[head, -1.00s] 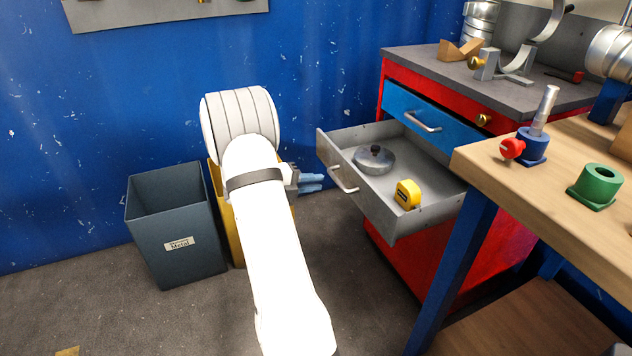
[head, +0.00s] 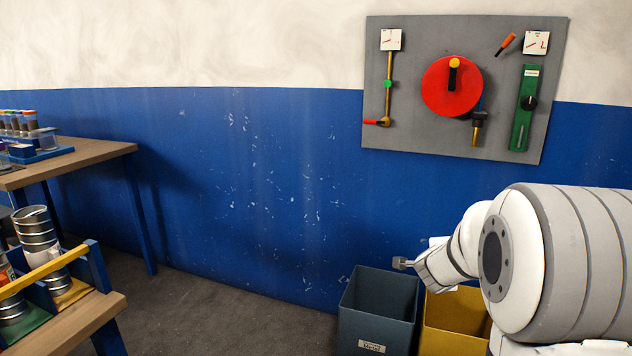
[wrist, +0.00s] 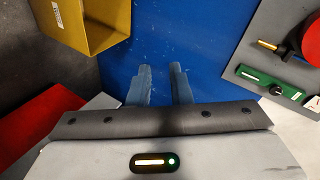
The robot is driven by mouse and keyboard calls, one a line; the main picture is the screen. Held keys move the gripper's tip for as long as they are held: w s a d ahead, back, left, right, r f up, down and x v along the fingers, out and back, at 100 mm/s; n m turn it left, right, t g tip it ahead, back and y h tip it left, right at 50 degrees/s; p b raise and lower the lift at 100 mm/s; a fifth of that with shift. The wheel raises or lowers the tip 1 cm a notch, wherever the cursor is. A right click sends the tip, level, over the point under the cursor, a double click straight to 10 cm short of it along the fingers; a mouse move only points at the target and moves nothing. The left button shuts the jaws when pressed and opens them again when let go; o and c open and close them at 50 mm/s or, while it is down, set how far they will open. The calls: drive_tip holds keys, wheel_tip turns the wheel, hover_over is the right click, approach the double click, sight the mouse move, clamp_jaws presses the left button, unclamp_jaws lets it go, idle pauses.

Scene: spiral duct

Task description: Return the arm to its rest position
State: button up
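My arm (head: 560,262) is at the right of the head view, bent, with its wrist end pointing left above the bins. My gripper shows in the wrist view (wrist: 161,86) as two blue fingers standing apart with nothing between them. In the head view only a small grey part near the arm's end shows, and the fingers cannot be made out clearly.
A dark bin (head: 375,312) and a yellow bin (head: 455,322) stand close below my arm. A grey wall panel (head: 420,140) with gauges and a red disc hangs above. A table (head: 85,160) and a rack stand left; floor between is clear.

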drive_tip(key=s+a+r+n+g+y+p, duration=0.1)
drive_tip(key=s+a+r+n+y+p, duration=0.4)
drive_tip(key=a, duration=0.3)
drive_tip(key=s+a+r+n+y+p, duration=0.2)
drive_tip(key=s+a+r+n, duration=0.3)
drive_tip(key=a, duration=0.3)
drive_tip(key=s+a+r+n+g+p, duration=0.1)
drive_tip(key=s+n, duration=0.4)
drive_tip(key=s, duration=0.5)
drive_tip(key=s+a+r+n+g+p, duration=0.2)
drive_tip(key=s+n+g+p, duration=0.3)
drive_tip(key=s, duration=0.5)
drive_tip(key=shift+a+r+n+g+p, duration=0.2)
drive_tip(key=shift+r+n+g+p, duration=0.25)
drive_tip(key=shift+p, duration=0.35)
